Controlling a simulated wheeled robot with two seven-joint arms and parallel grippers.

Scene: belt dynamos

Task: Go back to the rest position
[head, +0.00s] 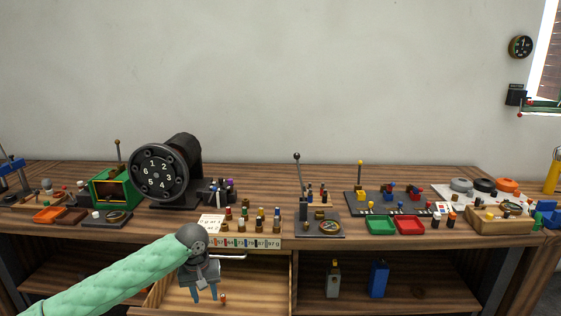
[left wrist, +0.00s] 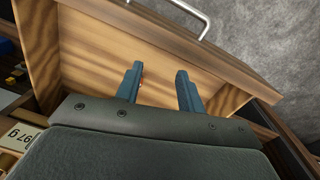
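My left gripper (head: 205,294) hangs at the open drawer (head: 182,297) below the bench's front edge, with its fingers pointing down. In the left wrist view its two blue fingers (left wrist: 158,90) are spread apart with nothing between them. The drawer's wooden inside (left wrist: 95,60) lies beyond the fingers there, with its metal handle (left wrist: 183,8) at the top. A small reddish-brown piece (head: 223,298) shows close to the right finger in the head view; I cannot tell whether they touch. My right gripper is in neither view.
The wooden bench (head: 270,178) carries a black numbered dial machine (head: 157,176), a green box (head: 112,190), a rack of small pegs (head: 240,240), a lever stand (head: 320,229), a green tray (head: 381,225) and a red tray (head: 410,226). Bottles (head: 377,280) stand on the lower shelf.

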